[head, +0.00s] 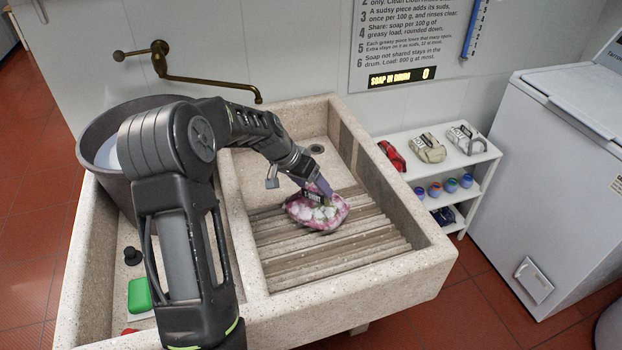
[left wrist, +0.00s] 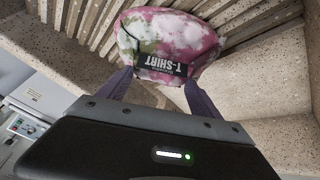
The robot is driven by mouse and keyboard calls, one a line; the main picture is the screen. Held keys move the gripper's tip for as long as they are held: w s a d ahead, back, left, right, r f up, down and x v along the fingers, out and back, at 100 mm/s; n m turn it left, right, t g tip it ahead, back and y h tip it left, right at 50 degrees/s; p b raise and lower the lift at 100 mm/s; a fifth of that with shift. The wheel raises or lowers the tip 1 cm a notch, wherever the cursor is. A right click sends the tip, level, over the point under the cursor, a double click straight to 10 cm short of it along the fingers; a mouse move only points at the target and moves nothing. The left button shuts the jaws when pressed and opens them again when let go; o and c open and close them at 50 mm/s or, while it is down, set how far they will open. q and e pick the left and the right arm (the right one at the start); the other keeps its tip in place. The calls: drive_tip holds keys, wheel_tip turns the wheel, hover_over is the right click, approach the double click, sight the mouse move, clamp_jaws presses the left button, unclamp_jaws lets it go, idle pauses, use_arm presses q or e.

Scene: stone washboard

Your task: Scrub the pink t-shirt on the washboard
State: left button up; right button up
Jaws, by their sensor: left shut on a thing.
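The pink t-shirt (head: 318,212) is a rounded bundle with white foam-like patches and some green stains. It is on or just above the ridged washboard (head: 335,255) in the right part of the stone sink. My left gripper (head: 318,187) reaches down from above and is shut on the bundle. In the left wrist view the t-shirt (left wrist: 175,38) shows its black "T-SHIRT" label, with a finger of my gripper (left wrist: 155,85) on each side of it. Whether the bundle's underside touches the ridges is hidden. My right gripper does not show.
A grey tub (head: 100,140) stands at the sink's left, partly behind my arm. A brass tap (head: 205,82) juts over the sink. A green block (head: 139,295) lies in the left basin. A white shelf (head: 470,158) with bundles stands right of the sink, beside a white chest machine (head: 545,170).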

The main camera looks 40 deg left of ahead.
sight(313, 194)
use_arm(q)
drive_tip(key=shift+s+d+f, duration=0.1)
drive_tip(key=shift+d+f, duration=0.05)
drive_tip(key=shift+f, duration=0.65)
drive_tip(key=shift+s+d+f+b, duration=0.1)
drive_tip(key=shift+f+b, duration=0.7)
drive_tip(key=shift+b, duration=0.25)
drive_tip(key=shift+s+d+r+b, duration=0.15)
drive_tip(key=shift+s+d+r, duration=0.1)
drive_tip(key=shift+s+d, duration=0.45)
drive_tip(key=shift+s+d+r+b, duration=0.2)
drive_tip(key=shift+s+d, duration=0.2)
drive_tip(key=shift+d, duration=0.5)
drive_tip(key=shift+s+d+r, duration=0.1)
drive_tip(key=shift+s+d, duration=0.55)
drive_tip(key=shift+d, duration=0.2)
drive_tip(key=shift+s+d+r, duration=0.1)
drive_tip(key=shift+s+d, duration=0.5)
drive_tip(key=shift+d, duration=0.25)
